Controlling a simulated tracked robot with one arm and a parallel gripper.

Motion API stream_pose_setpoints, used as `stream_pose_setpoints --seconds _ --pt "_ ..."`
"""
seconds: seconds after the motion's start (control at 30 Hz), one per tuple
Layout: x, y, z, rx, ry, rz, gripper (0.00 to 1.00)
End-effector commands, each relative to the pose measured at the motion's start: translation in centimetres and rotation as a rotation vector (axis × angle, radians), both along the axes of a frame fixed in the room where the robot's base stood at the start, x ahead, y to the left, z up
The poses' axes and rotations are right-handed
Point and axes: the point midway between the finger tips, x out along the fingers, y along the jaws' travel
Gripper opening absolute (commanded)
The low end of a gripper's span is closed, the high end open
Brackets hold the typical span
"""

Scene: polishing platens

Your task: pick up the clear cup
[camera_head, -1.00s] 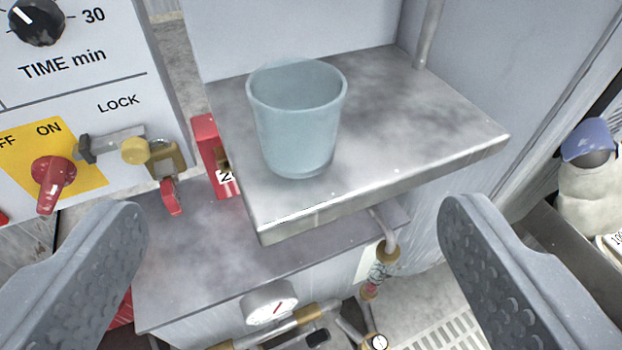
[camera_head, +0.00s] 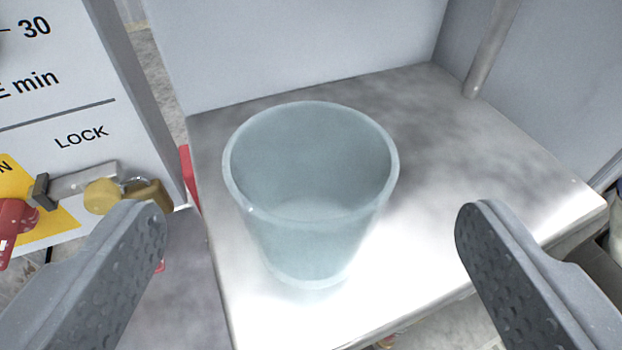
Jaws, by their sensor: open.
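The clear cup (camera_head: 312,240) is a pale blue, see-through tumbler, wider at the rim than at the base. It stands upright on a grey metal shelf (camera_head: 500,190), towards the shelf's left side, and looks empty. My gripper (camera_head: 312,225) is open, with one grey finger at the lower left and the other at the lower right. In the picture the cup lies between the two fingers, with a gap on each side. Neither finger appears to touch it.
A light grey wall (camera_head: 300,45) rises behind the shelf, and a metal post (camera_head: 490,50) stands at its back right. A control panel (camera_head: 60,90) with a padlock (camera_head: 148,194) and a red switch handle (camera_head: 14,225) is on the left. The shelf right of the cup is bare.

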Motion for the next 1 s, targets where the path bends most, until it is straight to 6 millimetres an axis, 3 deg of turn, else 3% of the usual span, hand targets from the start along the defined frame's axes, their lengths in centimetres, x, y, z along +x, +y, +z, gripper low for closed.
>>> stream_pose_setpoints --seconds 0.3,0.57,0.6,0.77,1.0 --pt "3.5 -0.3 -0.9 0.001 -0.005 0.0 0.83" --pt "3.8 -0.3 -0.9 0.0 -0.003 0.001 0.83" --pt "3.8 -0.2 -0.9 0.0 -0.003 0.001 0.8" --pt "3.7 -0.2 -0.9 0.0 -0.003 0.001 0.35" --pt "3.7 -0.2 -0.9 0.0 -0.003 0.001 0.34"
